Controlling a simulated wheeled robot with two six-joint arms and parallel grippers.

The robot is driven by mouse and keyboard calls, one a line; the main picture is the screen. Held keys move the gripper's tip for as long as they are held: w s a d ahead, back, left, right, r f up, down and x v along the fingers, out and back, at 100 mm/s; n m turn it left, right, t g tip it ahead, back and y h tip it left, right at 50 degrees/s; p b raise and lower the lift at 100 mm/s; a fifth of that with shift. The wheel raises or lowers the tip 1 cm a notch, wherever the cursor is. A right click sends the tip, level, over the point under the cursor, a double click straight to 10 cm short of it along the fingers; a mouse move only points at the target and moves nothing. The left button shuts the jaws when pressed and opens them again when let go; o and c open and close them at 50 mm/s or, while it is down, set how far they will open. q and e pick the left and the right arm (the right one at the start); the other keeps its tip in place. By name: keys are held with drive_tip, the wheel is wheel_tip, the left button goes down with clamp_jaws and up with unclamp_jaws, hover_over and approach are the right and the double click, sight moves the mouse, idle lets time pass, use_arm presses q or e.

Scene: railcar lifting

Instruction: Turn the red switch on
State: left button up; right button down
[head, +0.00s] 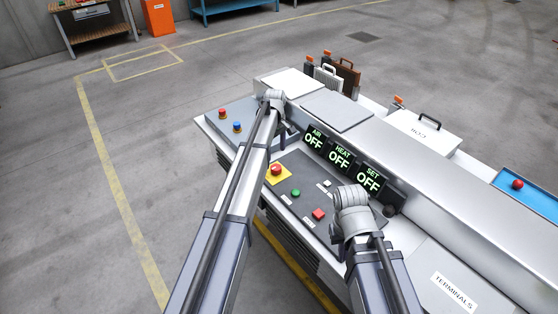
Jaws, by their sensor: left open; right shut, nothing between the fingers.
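A small red square switch (318,214) sits on the dark control panel (296,188), left of my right wrist. Near it are a green round button (295,193) and a large red round button on a yellow plate (275,169). Three displays, AIR (314,139), HEAT (340,157) and SET (369,180), all read OFF. My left gripper (289,131) is open above the console near the AIR display, partly hidden by its wrist. My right gripper (389,210) is shut and empty at the panel's right side, mostly hidden behind its wrist. Neither appears to touch the red switch.
A side panel with a red button (222,113) and a blue button (237,127) lies at the console's left end. Cases (347,74) and a white box (424,129) stand behind. A blue tray (528,194) is at right. Open floor lies left.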

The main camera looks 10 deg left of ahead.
sight(276, 167)
use_arm(q)
drive_tip(key=shift+d, duration=0.1)
drive_tip(key=shift+f+b, duration=0.65)
drive_tip(key=shift+b, duration=0.1)
wheel_tip(276, 167, down, 6)
drive_tip(key=b, duration=0.6)
drive_tip(key=shift+f, duration=0.2)
drive_tip(key=shift+c, duration=0.3)
drive_tip(key=c, duration=1.3)
